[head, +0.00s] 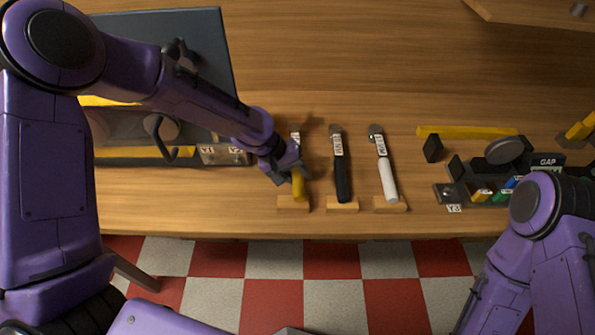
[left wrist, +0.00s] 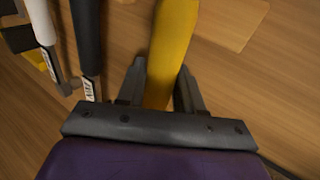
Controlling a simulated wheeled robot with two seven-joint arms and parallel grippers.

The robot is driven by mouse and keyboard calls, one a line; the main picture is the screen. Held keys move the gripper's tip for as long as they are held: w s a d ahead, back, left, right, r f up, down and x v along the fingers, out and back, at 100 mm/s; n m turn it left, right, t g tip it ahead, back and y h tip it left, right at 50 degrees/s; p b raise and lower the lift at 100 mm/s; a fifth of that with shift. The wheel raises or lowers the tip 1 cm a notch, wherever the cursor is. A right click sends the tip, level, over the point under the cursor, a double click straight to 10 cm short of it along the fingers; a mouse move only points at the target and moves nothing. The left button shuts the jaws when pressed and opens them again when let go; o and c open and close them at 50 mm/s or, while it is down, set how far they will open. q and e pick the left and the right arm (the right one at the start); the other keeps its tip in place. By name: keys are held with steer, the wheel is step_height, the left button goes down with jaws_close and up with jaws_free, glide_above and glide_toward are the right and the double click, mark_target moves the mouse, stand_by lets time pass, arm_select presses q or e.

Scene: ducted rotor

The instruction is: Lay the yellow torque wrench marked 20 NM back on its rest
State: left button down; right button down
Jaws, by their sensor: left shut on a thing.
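The yellow torque wrench (head: 299,187) is held by my left gripper (head: 288,173), which is shut on it. Its yellow handle also shows between the fingers in the left wrist view (left wrist: 172,45). In the head view the handle end appears over the left wooden rest (head: 288,205); I cannot tell whether it touches. A pale wooden block (left wrist: 232,22) shows beside the handle in the left wrist view. A labelled wrench head (head: 295,133) shows beyond the gripper; the middle is hidden and 20 NM is not readable. My right gripper is out of view.
A black-handled wrench (head: 342,180) and a white-handled wrench (head: 387,180) lie on rests to the right. A dark case (head: 220,60) stands at left. A yellow bar (head: 468,131) and small dark parts lie at right. The wooden table behind the wrenches is clear.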

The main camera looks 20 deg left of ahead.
arm_select(q)
steer(key=c, duration=0.6)
jaws_free()
steer(key=shift+c, duration=0.2)
steer(key=v, duration=1)
steer(key=shift+r, duration=0.25)
steer(key=shift+s, duration=0.15)
